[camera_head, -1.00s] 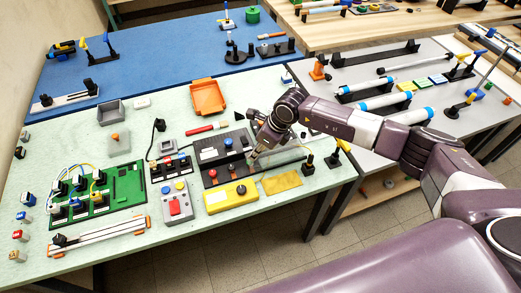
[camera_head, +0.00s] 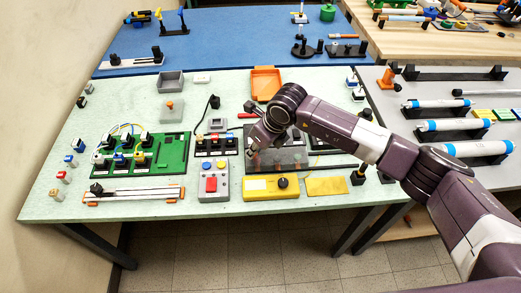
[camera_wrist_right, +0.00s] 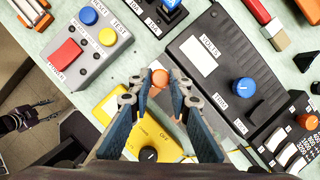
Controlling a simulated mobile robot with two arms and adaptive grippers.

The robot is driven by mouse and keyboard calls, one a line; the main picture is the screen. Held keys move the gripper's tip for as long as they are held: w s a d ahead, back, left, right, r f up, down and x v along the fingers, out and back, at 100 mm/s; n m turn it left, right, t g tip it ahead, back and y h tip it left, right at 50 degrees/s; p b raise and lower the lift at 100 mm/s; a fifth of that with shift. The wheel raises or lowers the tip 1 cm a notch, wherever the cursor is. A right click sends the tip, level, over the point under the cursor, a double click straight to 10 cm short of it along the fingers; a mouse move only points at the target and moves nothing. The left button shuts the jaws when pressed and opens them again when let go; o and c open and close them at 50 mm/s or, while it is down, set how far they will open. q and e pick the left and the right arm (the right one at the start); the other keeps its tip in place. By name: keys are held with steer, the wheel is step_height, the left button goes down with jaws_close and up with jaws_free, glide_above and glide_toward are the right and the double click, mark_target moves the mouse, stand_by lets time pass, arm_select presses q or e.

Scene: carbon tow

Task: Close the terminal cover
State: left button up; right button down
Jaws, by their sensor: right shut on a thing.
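The terminal cover (camera_head: 292,160) is a clear, smoky panel in the head view. It appears to lie over the black VOLTS box, which shows in the right wrist view (camera_wrist_right: 207,55) with a blue knob. The cover's edges are hard to make out there. My right gripper (camera_head: 253,156) is at the left end of the box. In the right wrist view my right gripper (camera_wrist_right: 158,84) is shut on a small orange knob (camera_wrist_right: 159,77). I cannot tell whether the cover is fully seated. A dark gripper, likely my left (camera_wrist_right: 32,116), shows small over the floor.
A yellow box (camera_head: 262,188) with a black knob lies in front of the black box. A grey button box (camera_head: 214,183) stands to its left, with a green board (camera_head: 172,158) beyond. An orange tray (camera_head: 266,83) is behind.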

steer(key=shift+a, duration=0.25)
steer(key=c, duration=1.8)
jaws_free()
steer(key=shift+a, duration=0.1)
steer(key=shift+r, duration=0.1)
steer(key=v, duration=1.2)
